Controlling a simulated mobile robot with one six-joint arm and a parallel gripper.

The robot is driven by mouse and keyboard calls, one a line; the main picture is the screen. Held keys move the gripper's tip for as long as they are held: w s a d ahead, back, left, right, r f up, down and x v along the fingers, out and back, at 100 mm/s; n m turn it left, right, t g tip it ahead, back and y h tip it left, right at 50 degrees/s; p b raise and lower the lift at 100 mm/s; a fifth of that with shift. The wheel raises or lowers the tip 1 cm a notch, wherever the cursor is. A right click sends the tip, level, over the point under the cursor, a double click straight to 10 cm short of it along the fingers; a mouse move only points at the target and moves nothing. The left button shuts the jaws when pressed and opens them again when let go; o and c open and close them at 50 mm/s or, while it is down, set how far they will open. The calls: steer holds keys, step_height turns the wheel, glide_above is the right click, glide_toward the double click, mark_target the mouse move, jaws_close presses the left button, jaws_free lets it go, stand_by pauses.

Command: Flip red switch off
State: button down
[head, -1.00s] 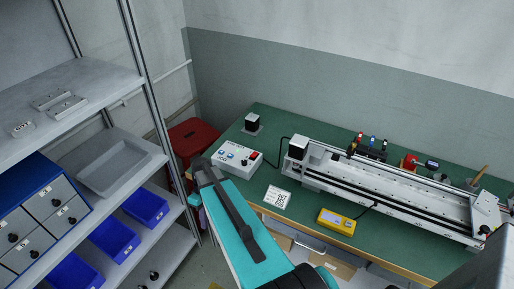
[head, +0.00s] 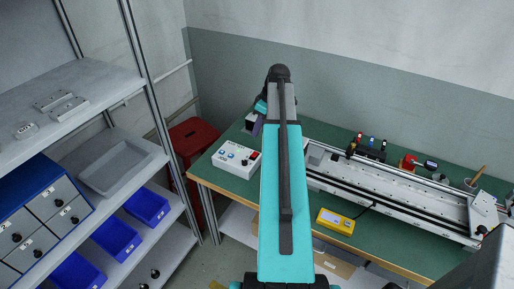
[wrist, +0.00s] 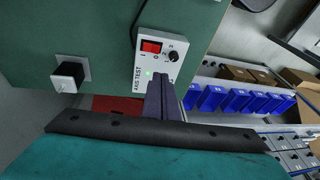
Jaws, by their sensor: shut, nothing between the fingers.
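The red switch (head: 254,155) is a small rocker on the white control box (head: 229,161) near the bench's left front edge. In the wrist view the red switch (wrist: 151,47) sits beside a black knob (wrist: 174,55) on the box marked AXIS TEST (wrist: 138,78). A green light glows on the box. My gripper (wrist: 161,80) shows as shut purple fingers, empty, overlapping the lower part of the box face in the picture, below the switch. Contact with the box cannot be told.
A long white gantry rail (head: 390,190) runs along the green bench (head: 215,180). A yellow meter (head: 335,221) lies in front of it. A black-and-white block (wrist: 68,74) stands near the box. Shelves with blue bins (head: 112,238) stand at left.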

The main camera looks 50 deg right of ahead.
steer(key=shift+h, duration=0.3)
steer(key=s+d+r, duration=0.2)
steer(key=d, duration=0.1)
steer(key=shift+r, duration=0.35)
steer(key=shift+w+f, duration=0.1)
steer(key=shift+f, duration=0.05)
steer(key=p, duration=0.4)
glide_above(254, 155)
steer(key=d, duration=0.2)
steer(key=shift+s+a+f, duration=0.1)
steer(key=shift+s+f, duration=0.05)
steer(key=shift+f, duration=2.2)
steer(key=shift+s+a+f, duration=0.1)
steer(key=shift+f, duration=2.2)
steer(key=shift+s+a+f+p, duration=0.1)
steer(key=shift+a+f+p, duration=0.1)
steer(key=shift+f, duration=0.4)
steer(key=shift+s+a+f+p, duration=0.1)
steer(key=shift+a+f+p, duration=0.1)
steer(key=shift+f, duration=0.45)
steer(key=shift+a+f+p, duration=0.15)
steer(key=shift+a+f, duration=0.05)
steer(key=shift+f, duration=0.4)
steer(key=shift+s+d+f, duration=0.1)
